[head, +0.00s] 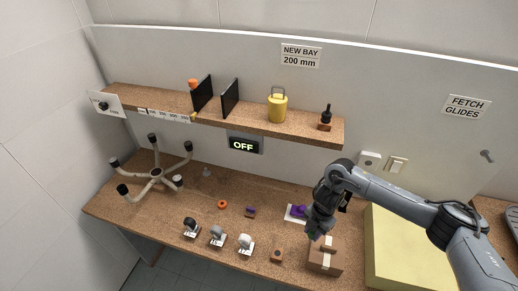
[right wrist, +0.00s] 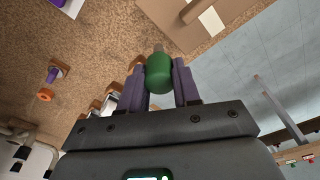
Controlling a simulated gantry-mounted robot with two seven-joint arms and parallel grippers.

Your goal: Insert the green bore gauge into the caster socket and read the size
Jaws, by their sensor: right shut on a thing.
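My right gripper (head: 314,232) is above the right part of the bench, beside the brown box. In the right wrist view its purple fingers (right wrist: 159,80) are shut on the green bore gauge (right wrist: 159,72), one finger on each side of it. A little green of the gauge shows at the gripper in the head view (head: 311,237). A beige star-shaped chair base (head: 156,173) with dark-tipped legs lies at the left of the bench, well away from the gauge. I cannot make out an open caster socket. My left gripper is not in view.
Several casters stand along the front edge, one of them grey (head: 217,233). An orange ring (head: 222,204) lies mid-bench. A brown box (head: 325,257) and pale yellow block (head: 400,250) stand right. The shelf (head: 170,101) overhangs the back; a display (head: 244,145) below reads OFF.

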